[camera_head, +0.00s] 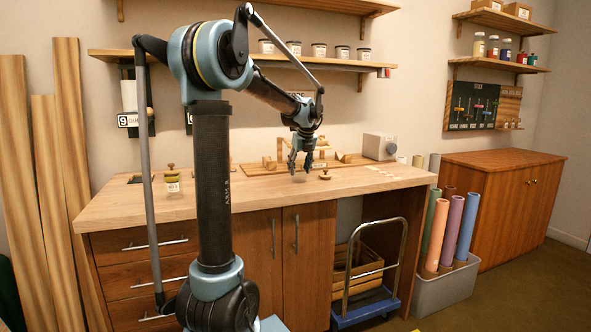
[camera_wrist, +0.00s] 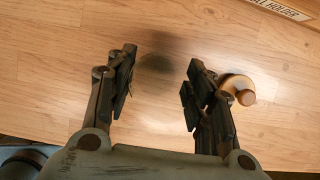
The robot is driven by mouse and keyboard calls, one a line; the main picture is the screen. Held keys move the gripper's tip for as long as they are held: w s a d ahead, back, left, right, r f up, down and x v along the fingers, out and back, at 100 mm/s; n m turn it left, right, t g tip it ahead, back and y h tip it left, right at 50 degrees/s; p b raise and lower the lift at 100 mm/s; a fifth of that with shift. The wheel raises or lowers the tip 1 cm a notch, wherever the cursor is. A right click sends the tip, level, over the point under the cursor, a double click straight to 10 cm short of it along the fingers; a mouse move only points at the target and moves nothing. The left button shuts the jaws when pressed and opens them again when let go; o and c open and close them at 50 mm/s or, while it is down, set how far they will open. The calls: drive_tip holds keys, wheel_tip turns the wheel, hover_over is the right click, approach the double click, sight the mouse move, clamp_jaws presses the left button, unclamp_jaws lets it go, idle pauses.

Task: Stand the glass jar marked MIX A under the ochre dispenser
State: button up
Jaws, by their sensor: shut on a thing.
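My gripper (camera_head: 301,168) hangs low above the middle of the workbench, also seen in the wrist view (camera_wrist: 158,88). Its fingers stand apart, with wood grain and a dark shadow showing between them. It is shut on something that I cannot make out. A small jar with a wooden stopper and pale label (camera_head: 172,183) stands on the left of the bench, clear of my gripper; its label is too small to read surely. I cannot pick out the ochre dispenser. My arm hides part of the back wall.
A round, knobbed wooden piece (camera_head: 325,175) lies right of my gripper, beside the right finger in the wrist view (camera_wrist: 236,86). A wooden rack (camera_head: 262,168) and grey box (camera_head: 377,147) stand behind. The bench top (camera_head: 365,183) is clear at front right.

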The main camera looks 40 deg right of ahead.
drive_tip(key=o, duration=1.2)
